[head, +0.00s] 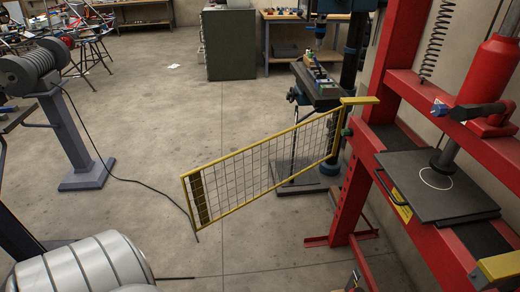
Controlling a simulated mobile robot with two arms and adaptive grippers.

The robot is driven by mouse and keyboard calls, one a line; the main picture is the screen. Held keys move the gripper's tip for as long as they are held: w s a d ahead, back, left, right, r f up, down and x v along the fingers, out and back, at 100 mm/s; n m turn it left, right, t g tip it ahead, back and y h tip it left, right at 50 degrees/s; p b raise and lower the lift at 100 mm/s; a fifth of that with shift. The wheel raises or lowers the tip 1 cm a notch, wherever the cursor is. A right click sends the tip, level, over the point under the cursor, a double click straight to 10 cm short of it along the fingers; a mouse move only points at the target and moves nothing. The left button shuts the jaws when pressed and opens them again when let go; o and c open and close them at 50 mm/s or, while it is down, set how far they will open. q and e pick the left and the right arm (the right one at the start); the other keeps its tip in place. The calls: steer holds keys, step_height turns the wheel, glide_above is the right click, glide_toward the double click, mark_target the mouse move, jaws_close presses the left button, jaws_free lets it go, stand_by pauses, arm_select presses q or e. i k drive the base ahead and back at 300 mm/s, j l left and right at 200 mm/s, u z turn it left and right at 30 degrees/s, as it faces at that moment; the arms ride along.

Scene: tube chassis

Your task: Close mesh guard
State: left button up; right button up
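The mesh guard (262,168) is a yellow frame with wire mesh and a darker panel at its left end. It stands swung open, reaching out to the left from the red press (352,190). Its right end meets the press's left post near a yellow bracket (358,101). A second yellow bracket (500,265) sits at the press's lower right, with no guard against it. The press's front opening above its dark plate (425,188) is uncovered. Neither my left nor my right gripper can be made out in the head view.
A drill press (318,85) stands behind the guard. A silver ribbed cylinder (85,268) fills the lower left. The floor (270,255) before the guard is mostly clear.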

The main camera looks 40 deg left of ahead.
mark_target(194, 177)
steer(key=j+z, duration=0.2)
steer(key=j, duration=0.5)
steer(key=j+z, duration=0.2)
steer(key=j, duration=0.5)
steer(key=j+z, duration=0.15)
steer(key=j, duration=0.55)
steer(key=k+j+z, duration=0.2)
steer(key=j, duration=0.5)
steer(key=i, duration=0.05)
